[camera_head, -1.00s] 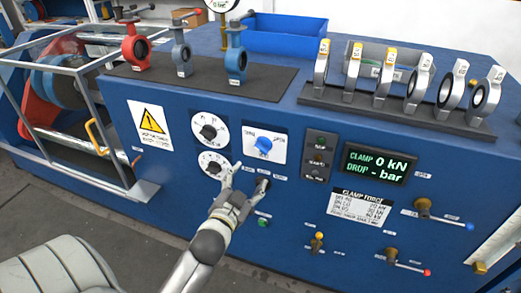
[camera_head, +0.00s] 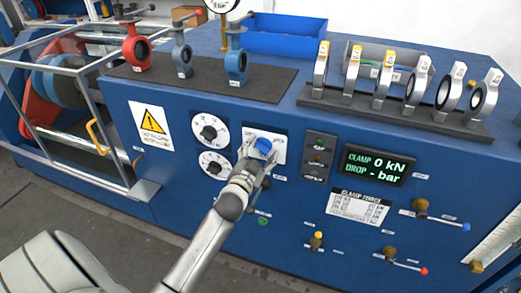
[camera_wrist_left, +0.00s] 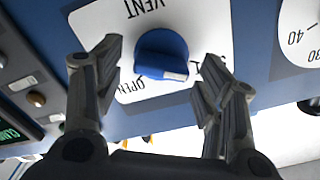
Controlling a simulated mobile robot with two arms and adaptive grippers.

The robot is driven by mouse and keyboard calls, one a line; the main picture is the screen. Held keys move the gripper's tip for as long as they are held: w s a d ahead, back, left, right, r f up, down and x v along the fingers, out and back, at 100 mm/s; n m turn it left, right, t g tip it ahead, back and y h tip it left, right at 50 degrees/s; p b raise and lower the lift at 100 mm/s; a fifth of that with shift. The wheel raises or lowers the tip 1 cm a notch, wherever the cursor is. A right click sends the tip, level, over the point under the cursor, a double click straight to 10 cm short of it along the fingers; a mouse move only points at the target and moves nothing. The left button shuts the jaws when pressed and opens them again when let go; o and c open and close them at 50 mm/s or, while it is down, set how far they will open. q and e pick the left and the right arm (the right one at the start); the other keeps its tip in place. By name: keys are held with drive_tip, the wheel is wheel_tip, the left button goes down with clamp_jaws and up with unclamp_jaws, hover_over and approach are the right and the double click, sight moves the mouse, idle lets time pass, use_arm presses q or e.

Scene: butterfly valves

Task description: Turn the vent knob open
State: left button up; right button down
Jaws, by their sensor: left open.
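The vent knob (camera_wrist_left: 162,55) is a round blue knob with a white pointer mark on a white plate lettered VENT and OPEN. In the wrist view its white mark points to the lower right, away from the word OPEN. In the head view the knob (camera_head: 264,146) shows just beyond my left gripper (camera_head: 256,160). In the wrist view my left gripper (camera_wrist_left: 160,78) is open, with one finger on each side of the knob. I see no clear contact. My right gripper is not in view.
Two white dials (camera_head: 209,130) sit left of the knob. A dark button strip (camera_head: 319,155) and a display (camera_head: 374,165) reading 0 kN are to the right. Levers (camera_head: 436,215) stick out at lower right. Valves stand on black mats (camera_head: 265,85) on top.

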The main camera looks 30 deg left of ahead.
use_arm(q)
drive_tip(key=shift+w+a, duration=0.1)
drive_tip(key=shift+w, duration=0.15)
drive_tip(key=c, duration=1)
